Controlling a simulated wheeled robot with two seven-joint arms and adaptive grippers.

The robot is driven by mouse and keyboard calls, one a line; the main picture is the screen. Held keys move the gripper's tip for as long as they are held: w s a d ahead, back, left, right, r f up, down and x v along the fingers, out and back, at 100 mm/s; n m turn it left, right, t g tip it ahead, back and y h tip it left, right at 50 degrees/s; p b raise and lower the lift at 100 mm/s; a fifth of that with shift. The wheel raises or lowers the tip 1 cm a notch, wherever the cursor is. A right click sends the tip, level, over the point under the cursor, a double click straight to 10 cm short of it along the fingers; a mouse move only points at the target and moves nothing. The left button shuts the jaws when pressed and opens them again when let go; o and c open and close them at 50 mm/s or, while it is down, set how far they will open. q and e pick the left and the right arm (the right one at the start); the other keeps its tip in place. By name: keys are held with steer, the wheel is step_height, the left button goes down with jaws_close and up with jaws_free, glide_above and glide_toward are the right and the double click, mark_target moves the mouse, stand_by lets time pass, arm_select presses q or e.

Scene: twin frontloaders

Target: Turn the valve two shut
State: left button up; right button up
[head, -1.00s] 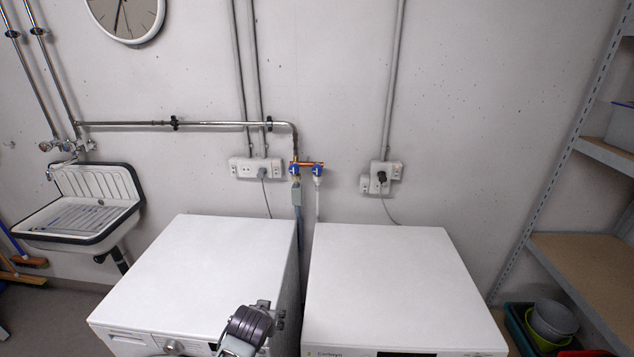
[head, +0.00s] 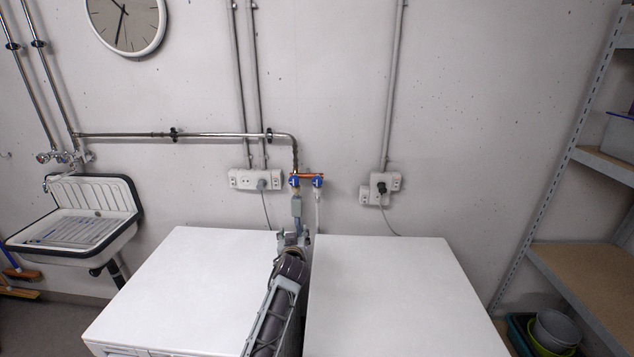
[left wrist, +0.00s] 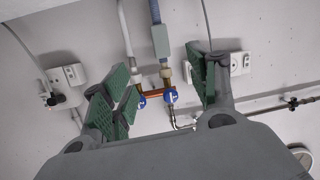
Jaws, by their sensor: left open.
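Two blue valve handles sit on a copper pipe piece on the wall: a left one (head: 294,181) and a right one (head: 317,181). I cannot read which is valve two. The left wrist view is upside down; there the handles (left wrist: 141,101) (left wrist: 170,96) both appear between the fingers, farther off. My left gripper (head: 292,238) is over the gap between the two machines, below the valves. It is open and empty, its green-padded fingers (left wrist: 158,84) spread apart. No contact with a handle shows. My right gripper is not in view.
Two white machines (head: 190,285) (head: 395,295) stand below with bare tops. A hose with a grey box (head: 296,208) hangs from the left valve and a pale hose from the right. Sockets (head: 255,180) (head: 380,188) flank the valves. A sink (head: 75,225) is left, a shelf (head: 580,270) right.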

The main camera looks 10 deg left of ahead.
arm_select(q)
steer(key=w+d+r+t+h, duration=0.1)
steer(key=w+d+r+t, duration=0.2)
steer(key=w+d+r, duration=0.2)
steer(key=w+r, duration=0.3)
steer(key=r, duration=0.2)
steer(key=shift+w, duration=0.3)
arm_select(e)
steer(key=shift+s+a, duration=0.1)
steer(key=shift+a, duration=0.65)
arm_select(q)
steer(key=shift+r, duration=0.1)
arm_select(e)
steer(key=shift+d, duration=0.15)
arm_select(q)
steer(key=shift+w, duration=0.1)
